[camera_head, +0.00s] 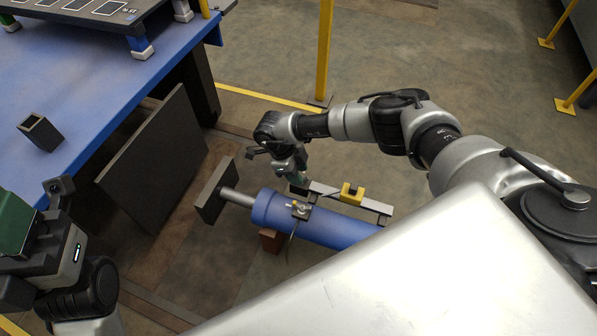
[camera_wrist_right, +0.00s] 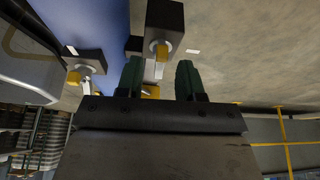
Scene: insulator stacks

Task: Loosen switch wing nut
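A blue cylinder (camera_head: 330,228) lies across the middle of the head view, with a small clamp and brass-coloured fitting (camera_head: 299,208) on top. Beside it runs a grey bar with a yellow block (camera_head: 351,193). My right gripper (camera_head: 299,183) is low at the bar's left end. In the right wrist view its green fingers (camera_wrist_right: 159,80) are apart, with a yellow nut (camera_wrist_right: 162,49) on a dark block just beyond them. Another yellow nut (camera_wrist_right: 74,76) sits left, against the blue cylinder (camera_wrist_right: 85,30). I cannot tell which is the switch wing nut. My left gripper (camera_head: 20,222) is only partly visible.
A blue table (camera_head: 80,80) at upper left carries a dark open box (camera_head: 40,132) and a panel on feet. A dark board (camera_head: 155,160) stands beside it. A yellow post (camera_head: 324,50) rises behind my right arm.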

